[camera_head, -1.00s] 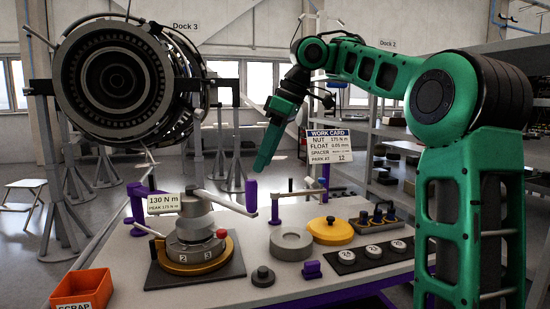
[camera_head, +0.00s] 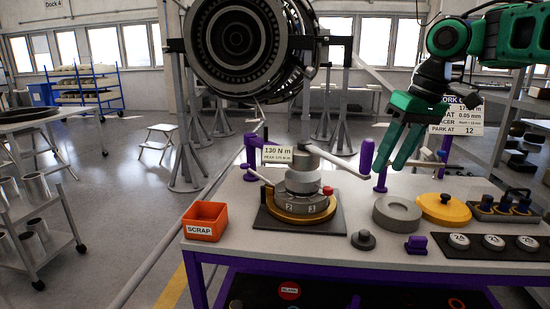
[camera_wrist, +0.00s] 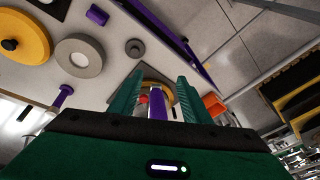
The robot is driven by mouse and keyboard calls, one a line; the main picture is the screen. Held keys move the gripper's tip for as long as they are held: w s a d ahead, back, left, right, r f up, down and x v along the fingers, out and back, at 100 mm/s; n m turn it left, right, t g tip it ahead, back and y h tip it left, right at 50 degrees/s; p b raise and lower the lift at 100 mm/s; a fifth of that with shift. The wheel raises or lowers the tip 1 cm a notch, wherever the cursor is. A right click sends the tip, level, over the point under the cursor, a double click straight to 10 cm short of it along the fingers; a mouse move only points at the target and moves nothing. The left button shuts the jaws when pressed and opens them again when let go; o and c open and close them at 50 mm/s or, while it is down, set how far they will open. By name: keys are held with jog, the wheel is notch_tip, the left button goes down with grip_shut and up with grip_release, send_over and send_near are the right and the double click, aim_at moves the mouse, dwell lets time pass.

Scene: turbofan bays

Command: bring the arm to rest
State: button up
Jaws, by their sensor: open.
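My gripper (camera_head: 388,167) hangs at the right over the bench, its two green fingers apart and pointing down and slightly left. Nothing is held between them. The fingertips are just right of the purple handle (camera_head: 366,156) on the torque tool's lever. In the wrist view the open fingers (camera_wrist: 158,80) frame a purple handle (camera_wrist: 157,104); I cannot tell how far it is from them. The torque tool (camera_head: 303,180) stands on a dial fixture and its display (camera_head: 277,155) reads 130 N m.
The bench (camera_head: 215,249) carries an orange scrap bin (camera_head: 205,221), a grey ring (camera_head: 397,214), a yellow disc (camera_head: 444,209) and a black spacer strip (camera_head: 490,245). The work card (camera_head: 458,116) stands behind my gripper. The turbofan (camera_head: 243,45) hangs behind. Open floor lies left.

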jog(key=s+d+f+m+g+h, duration=0.1)
jog(key=s+d+f+m, duration=0.4)
jog(key=s+f, duration=0.6)
jog(key=s+d+f+m+g+h, duration=0.1)
jog(key=s+d+f+m, duration=0.5)
jog(key=s, duration=1.1)
jog(key=d+f, duration=0.3)
jog(key=f, duration=0.2)
jog(key=shift+s+d, duration=0.15)
jog(key=shift+s, duration=0.15)
jog(key=shift+r, duration=0.1)
jog(key=shift+w+f+h, duration=0.25)
jog(key=shift+w+h, duration=0.05)
jog(key=shift+w, duration=0.35)
